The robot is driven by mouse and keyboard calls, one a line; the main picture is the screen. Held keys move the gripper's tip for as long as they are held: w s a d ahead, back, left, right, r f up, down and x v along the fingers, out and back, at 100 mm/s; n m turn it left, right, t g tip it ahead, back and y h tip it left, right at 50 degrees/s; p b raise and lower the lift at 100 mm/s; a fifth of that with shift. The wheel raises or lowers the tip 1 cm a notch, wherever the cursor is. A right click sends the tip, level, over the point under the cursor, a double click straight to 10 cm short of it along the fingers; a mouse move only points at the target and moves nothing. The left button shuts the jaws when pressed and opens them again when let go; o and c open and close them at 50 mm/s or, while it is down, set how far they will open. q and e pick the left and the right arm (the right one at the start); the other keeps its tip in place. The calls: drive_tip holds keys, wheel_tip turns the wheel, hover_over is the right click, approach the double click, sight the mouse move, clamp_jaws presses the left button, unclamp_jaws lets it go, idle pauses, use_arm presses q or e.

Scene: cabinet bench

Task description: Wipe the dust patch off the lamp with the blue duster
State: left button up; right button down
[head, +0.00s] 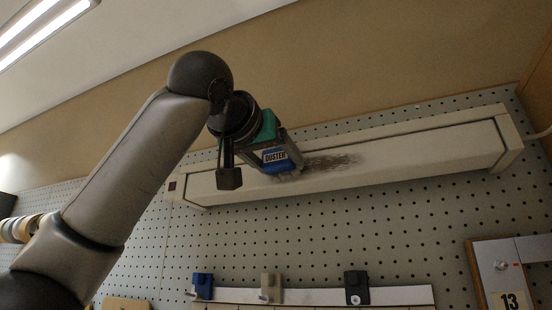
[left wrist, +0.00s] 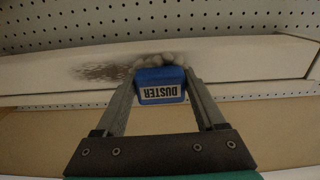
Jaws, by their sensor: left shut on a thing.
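The lamp (head: 425,149) is a long, pale bar mounted on the pegboard, and it also crosses the left wrist view (left wrist: 240,61). A dark dust patch (head: 333,162) lies on its front face, and shows in the left wrist view (left wrist: 103,72). My left gripper (head: 283,152) is shut on the blue duster (head: 277,165), labelled DUSTER. In the left wrist view the duster (left wrist: 160,77) sits between both fingers with its pale, fluffy head at the lamp's face, beside and partly over the patch's edge. Whether it presses on the face I cannot tell. My right gripper is not in view.
Below the lamp, a pale rail (head: 315,296) carries a blue, a beige and a black clip. A cable (head: 538,134) leaves the lamp's right end. The pegboard between lamp and rail is clear.

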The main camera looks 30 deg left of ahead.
sight(364, 159)
use_arm(q)
drive_tip(key=shift+w, duration=0.75)
drive_tip(key=shift+d, duration=1.85)
drive_tip(key=shift+w+d+p, duration=0.15)
drive_tip(key=shift+d+p, duration=0.05)
drive_tip(key=shift+d, duration=1.55)
drive_tip(key=shift+w+d+p, duration=0.15)
drive_tip(key=shift+d+p, duration=0.05)
drive_tip(key=shift+d, duration=1.5)
drive_tip(key=shift+w+d+p, duration=0.15)
drive_tip(key=shift+d+p, duration=0.05)
drive_tip(key=shift+d, duration=1.55)
drive_tip(key=shift+f, duration=0.1)
drive_tip(key=shift+a, duration=0.1)
